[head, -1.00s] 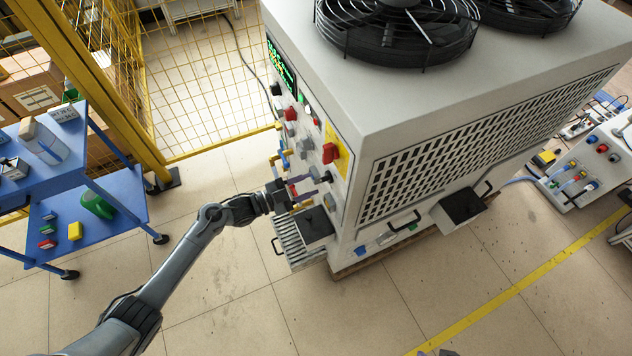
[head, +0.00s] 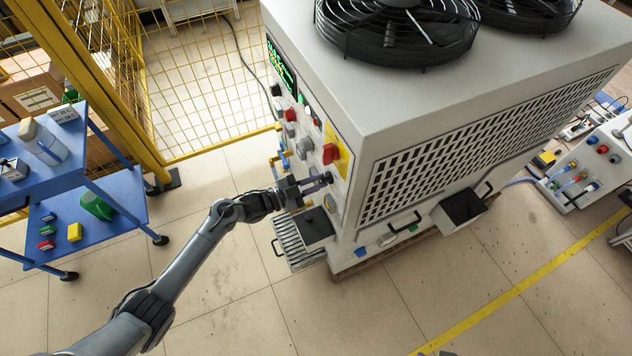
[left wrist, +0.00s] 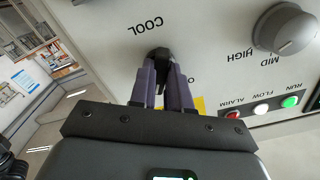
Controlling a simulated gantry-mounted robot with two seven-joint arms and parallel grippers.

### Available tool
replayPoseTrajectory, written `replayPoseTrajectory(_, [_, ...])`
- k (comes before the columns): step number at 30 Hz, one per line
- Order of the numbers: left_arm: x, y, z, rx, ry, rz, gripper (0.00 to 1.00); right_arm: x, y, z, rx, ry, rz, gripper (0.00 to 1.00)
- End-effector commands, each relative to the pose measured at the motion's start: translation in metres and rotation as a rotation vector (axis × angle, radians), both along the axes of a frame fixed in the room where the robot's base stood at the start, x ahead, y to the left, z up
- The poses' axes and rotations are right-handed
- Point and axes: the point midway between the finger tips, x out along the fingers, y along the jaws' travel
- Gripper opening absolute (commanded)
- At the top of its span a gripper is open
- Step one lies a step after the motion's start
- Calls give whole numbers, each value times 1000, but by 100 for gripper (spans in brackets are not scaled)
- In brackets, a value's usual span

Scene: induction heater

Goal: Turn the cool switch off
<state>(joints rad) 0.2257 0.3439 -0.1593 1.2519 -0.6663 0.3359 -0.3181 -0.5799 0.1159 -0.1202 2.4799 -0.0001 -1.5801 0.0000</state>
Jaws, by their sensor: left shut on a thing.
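The cool switch (left wrist: 158,54) is a black knob under the upside-down COOL label on the pale panel in the left wrist view. My left gripper (left wrist: 165,75) is shut on the knob, with its two purple fingers on either side of it. The fingers hide most of the knob, so its exact setting cannot be read. In the head view my left gripper (head: 322,181) reaches the front panel of the grey heater cabinet (head: 345,100), below the red rotary switch (head: 331,152).
A grey HIGH/MID knob (left wrist: 286,30) and red, white and green lamps (left wrist: 262,108) sit beside the cool switch. A grey tray (head: 300,240) juts out below the gripper. A blue cart (head: 100,200) and yellow fence (head: 200,80) stand to the left.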

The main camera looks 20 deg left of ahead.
Motion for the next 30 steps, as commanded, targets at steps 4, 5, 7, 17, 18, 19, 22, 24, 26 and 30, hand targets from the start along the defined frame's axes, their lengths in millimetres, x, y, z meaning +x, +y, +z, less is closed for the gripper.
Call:
replayPoseTrajectory(4, [0, 0, 0, -1, 1, 0, 0, 0, 0, 0, 1, 0, -1, 43])
replayPoseTrajectory(5, [0, 0, 0, -4, 3, 0, 0, 0, 0, 0, 1, 0, -1, 43])
replayPoseTrajectory(7, [0, 0, 0, -11, 10, 0, 0, 0, 0, 1, 1, 0, -1, 43])
replayPoseTrajectory(17, [0, 0, 2, -124, 118, 0, 0, 0, 0, 12, -2, 1, 2, 43])
replayPoseTrajectory(18, [0, 0, 1, -146, 139, 0, 0, 0, -1, 14, -3, 1, 2, 43])
replayPoseTrajectory(19, [0, 0, 1, -163, 157, 0, 0, 0, -1, 15, -4, 0, 3, 43])
replayPoseTrajectory(22, [-1, 0, 1, -222, 213, 0, 0, 0, -2, 19, -8, 0, 5, 43])
replayPoseTrajectory(24, [-1, 0, 1, -262, 253, 0, 0, 0, -2, 22, -9, 1, 5, 43])
replayPoseTrajectory(26, [-1, 0, 1, -296, 285, 0, 0, 0, -2, 25, -9, 0, 5, 43])
replayPoseTrajectory(30, [-1, 0, 1, -368, 353, 0, 0, 0, -2, 29, -9, 0, 5, 43])
